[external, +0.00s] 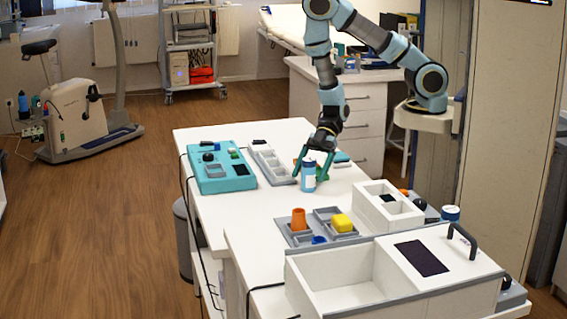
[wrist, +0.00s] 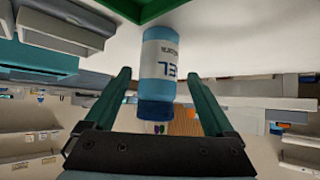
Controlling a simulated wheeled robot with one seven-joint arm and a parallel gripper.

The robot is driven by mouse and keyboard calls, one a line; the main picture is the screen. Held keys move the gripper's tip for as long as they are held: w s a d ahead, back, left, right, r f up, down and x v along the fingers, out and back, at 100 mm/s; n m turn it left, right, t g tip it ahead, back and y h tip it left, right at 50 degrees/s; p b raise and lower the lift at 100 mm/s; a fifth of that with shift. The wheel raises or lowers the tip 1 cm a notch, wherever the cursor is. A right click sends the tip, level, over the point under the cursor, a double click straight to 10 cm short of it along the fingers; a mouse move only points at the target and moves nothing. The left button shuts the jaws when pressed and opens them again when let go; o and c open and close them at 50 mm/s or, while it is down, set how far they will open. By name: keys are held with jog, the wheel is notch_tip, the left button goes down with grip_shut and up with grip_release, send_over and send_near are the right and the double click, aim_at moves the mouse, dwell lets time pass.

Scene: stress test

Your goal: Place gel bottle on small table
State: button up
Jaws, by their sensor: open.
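The gel bottle (external: 308,178) is white and light blue with a dark blue cap. It stands upright on the white table (external: 215,223), beside a green item. In the wrist view the bottle (wrist: 160,60) appears upside down with its lettered label visible, its cap end between my fingers. My gripper (external: 312,166) points down over the bottle, and its two green fingers (wrist: 159,78) are spread on either side with a gap. I cannot tell which surface is the small table.
A teal panel (external: 222,181) and a grey compartment tray (external: 268,163) lie to the left.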

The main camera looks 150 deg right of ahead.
aim_at(305, 179)
jog(key=shift+p+x, duration=0.6)
jog(key=shift+x, duration=1.15)
jog(key=shift+d+r, duration=0.1)
jog(key=shift+d, duration=0.05)
grip_shut()
